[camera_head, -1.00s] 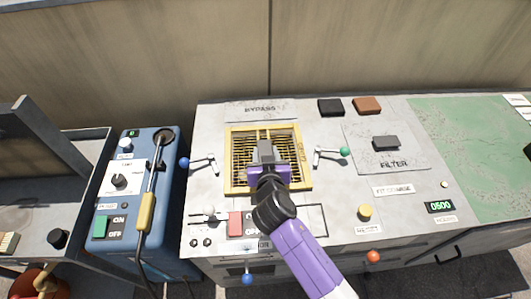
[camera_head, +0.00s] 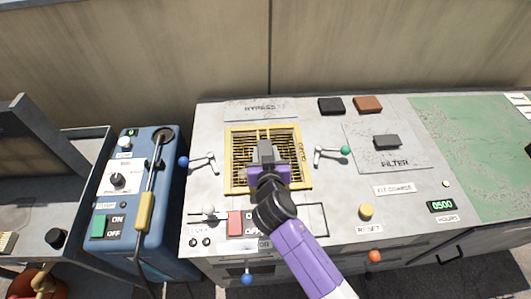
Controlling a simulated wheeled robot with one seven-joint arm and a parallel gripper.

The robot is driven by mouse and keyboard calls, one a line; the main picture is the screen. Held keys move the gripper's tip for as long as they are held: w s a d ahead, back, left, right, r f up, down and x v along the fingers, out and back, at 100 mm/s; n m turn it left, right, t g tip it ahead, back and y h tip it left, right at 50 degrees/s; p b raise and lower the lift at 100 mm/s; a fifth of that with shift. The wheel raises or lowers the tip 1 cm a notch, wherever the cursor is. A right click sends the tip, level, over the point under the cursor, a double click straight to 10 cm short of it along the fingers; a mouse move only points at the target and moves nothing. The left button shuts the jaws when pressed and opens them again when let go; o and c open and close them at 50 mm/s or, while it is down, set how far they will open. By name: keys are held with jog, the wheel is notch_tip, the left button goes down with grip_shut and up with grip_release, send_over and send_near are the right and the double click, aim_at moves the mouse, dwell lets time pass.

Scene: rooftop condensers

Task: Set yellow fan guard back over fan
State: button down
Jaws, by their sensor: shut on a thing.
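The yellow fan guard (camera_head: 234,178) is a square frame with a slatted grille on the top of the grey unit, below the BYPASS label. My gripper (camera_head: 266,160) is over the middle of the guard and shut on it, reaching in from the lower right. The fan is hidden under the guard, gripper and arm. I cannot tell whether the guard touches the surface or hovers slightly above it.
The filter plate (camera_head: 410,159) lies further right. A black block (camera_head: 330,106) and a brown block (camera_head: 367,105) sit behind. A blue machine (camera_head: 135,200) stands left.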

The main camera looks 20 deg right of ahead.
dwell(0.4)
jog(key=c, duration=0.7)
grip_release()
jog(key=shift+f, duration=0.1)
jog(key=shift+s, duration=0.1)
